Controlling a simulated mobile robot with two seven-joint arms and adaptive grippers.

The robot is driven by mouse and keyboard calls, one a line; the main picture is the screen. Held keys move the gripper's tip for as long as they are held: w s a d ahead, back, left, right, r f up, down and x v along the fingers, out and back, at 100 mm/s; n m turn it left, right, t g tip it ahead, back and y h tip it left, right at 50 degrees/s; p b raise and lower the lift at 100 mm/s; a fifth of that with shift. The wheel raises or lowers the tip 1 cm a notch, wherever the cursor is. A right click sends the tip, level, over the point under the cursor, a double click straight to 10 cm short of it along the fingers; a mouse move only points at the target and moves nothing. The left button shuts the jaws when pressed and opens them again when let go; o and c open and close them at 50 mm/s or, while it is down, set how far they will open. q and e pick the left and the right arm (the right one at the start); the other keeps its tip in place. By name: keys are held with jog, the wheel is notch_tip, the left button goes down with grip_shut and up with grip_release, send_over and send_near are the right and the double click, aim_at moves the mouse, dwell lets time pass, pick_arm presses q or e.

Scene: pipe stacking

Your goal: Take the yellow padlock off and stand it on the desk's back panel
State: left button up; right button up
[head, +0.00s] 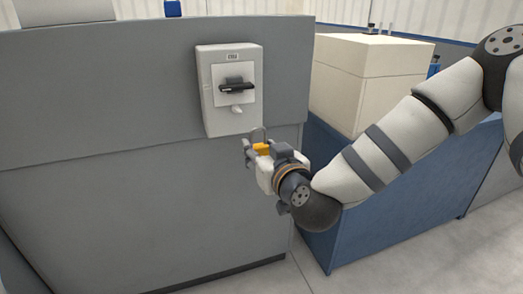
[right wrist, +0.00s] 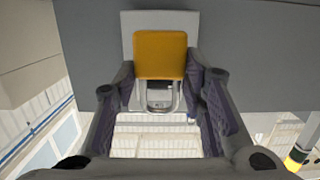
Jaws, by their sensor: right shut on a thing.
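The yellow padlock (head: 262,149) is between the fingers of my right gripper (head: 260,152), which is shut on it. Its grey shackle (head: 257,134) points up. The padlock is below and right of the black switch handle (head: 237,87) on the pale switch box (head: 215,108), near the box's lower right corner. In the picture the shackle is apart from the handle. The right wrist view shows the padlock's yellow body (right wrist: 160,55) and shackle loop (right wrist: 160,108) between the fingers. The desk's back panel (head: 110,95) is the large grey face carrying the box. My left gripper is out of view.
A small blue object (head: 172,8) stands at the panel's top edge, with a pale grey screen-like thing (head: 82,9) left of it. A cream box (head: 365,75) sits on a blue cabinet (head: 400,190) at right, behind my right arm. Open floor shows at lower right.

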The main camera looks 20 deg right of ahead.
jog(key=s, duration=0.7)
jog(key=shift+s+d, duration=0.25)
jog(key=shift+s, duration=0.05)
dwell(0.4)
dwell(0.4)
